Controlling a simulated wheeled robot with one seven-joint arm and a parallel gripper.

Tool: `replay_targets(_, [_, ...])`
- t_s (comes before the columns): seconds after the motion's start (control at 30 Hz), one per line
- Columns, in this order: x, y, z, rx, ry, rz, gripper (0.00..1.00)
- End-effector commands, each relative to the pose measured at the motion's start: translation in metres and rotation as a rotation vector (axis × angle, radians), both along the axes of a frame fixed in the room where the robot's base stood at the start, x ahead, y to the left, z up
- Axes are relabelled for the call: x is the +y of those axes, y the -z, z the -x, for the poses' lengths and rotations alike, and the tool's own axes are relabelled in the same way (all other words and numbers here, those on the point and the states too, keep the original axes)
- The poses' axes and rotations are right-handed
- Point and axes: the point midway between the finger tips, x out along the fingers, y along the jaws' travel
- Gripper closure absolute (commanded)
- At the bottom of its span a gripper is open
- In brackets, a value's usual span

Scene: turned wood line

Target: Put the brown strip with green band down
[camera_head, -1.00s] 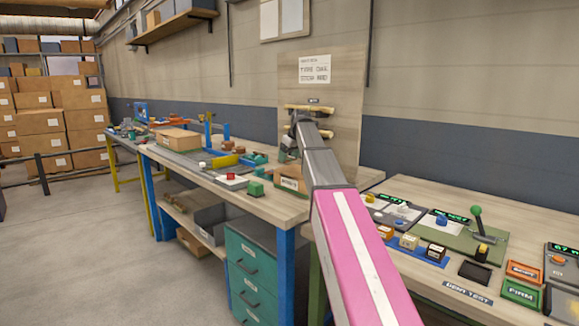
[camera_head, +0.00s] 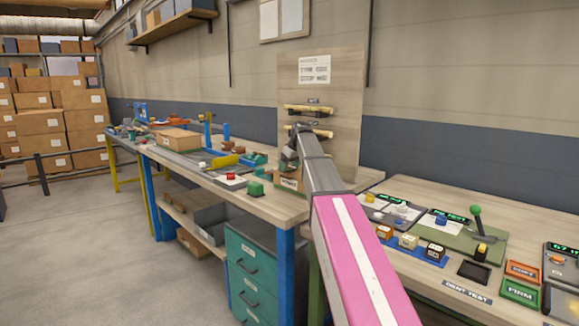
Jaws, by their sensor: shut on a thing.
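My arm reaches to the upright wooden board (camera_head: 345,85) at the back of the workbench. My gripper (camera_head: 289,158) is at the board's lower left, just above a small cardboard box (camera_head: 290,183). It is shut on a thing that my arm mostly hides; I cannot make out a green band. Two light wooden pieces lie level on holders on the board, an upper one (camera_head: 309,109) and a lower one (camera_head: 318,132), both above my gripper. My wrist partly covers the lower one.
A second table (camera_head: 415,272) at right holds a green plate with a lever (camera_head: 477,222) and labelled buttons. Floor at left is clear.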

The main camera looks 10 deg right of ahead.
Motion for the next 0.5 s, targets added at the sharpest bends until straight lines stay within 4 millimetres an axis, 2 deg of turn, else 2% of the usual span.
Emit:
replay_targets(0.03, [0.0002, 0.0071, 0.0016, 0.012, 0.000, -0.001, 0.49])
replay_targets(0.23, [0.0003, 0.0127, 0.0025, 0.018, 0.000, 0.000, 0.49])
replay_targets(0.27, [0.0003, 0.0131, 0.0027, 0.019, 0.000, -0.001, 0.24])
replay_targets(0.33, [0.0001, 0.0139, 0.0029, 0.020, 0.000, 0.000, 0.02])
replay_targets(0.5, [-0.0011, 0.0142, 0.0028, 0.020, 0.001, 0.003, 0.02])
